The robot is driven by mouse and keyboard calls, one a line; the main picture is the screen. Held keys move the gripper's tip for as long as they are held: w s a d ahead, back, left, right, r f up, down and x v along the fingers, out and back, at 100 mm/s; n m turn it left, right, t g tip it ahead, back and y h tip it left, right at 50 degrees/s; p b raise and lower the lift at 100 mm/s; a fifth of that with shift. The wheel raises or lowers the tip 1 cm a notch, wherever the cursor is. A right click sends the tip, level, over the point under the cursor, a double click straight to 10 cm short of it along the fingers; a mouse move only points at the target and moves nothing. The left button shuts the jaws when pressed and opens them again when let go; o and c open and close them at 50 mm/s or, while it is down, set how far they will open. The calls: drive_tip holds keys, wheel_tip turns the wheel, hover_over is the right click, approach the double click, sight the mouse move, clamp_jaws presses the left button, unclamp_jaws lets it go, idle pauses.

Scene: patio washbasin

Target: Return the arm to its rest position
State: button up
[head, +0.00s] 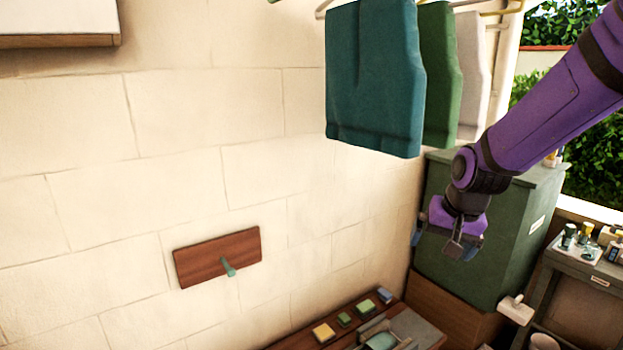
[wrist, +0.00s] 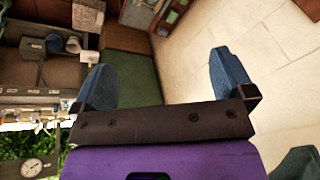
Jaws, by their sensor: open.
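My purple arm reaches in from the upper right in the head view. My gripper (head: 450,243) hangs at its end, in front of the green cabinet (head: 502,215). In the wrist view my gripper (wrist: 165,88) shows two blue fingers spread well apart with nothing between them. The fingers touch nothing that I can see.
Teal, green and white cloths (head: 374,80) hang from hangers left of my arm. A wooden wall board with a peg (head: 205,262) is at left. A low bench (head: 425,325) with several small blocks stands below. A grey shelf unit (head: 590,275) with bottles is at right.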

drive_tip(key=s+d+r+n, duration=0.1)
drive_tip(key=s+r, duration=0.3)
drive_tip(key=s, duration=0.3)
drive_tip(key=s+d+r+n+t, duration=0.1)
drive_tip(key=s+d+r, duration=0.1)
drive_tip(key=s+r, duration=0.3)
drive_tip(key=s+d+r+n+t+h, duration=0.1)
drive_tip(key=s+r, duration=0.3)
drive_tip(key=s, duration=0.7)
drive_tip(key=shift+s+d+r, duration=0.25)
drive_tip(key=shift+d+r, duration=0.1)
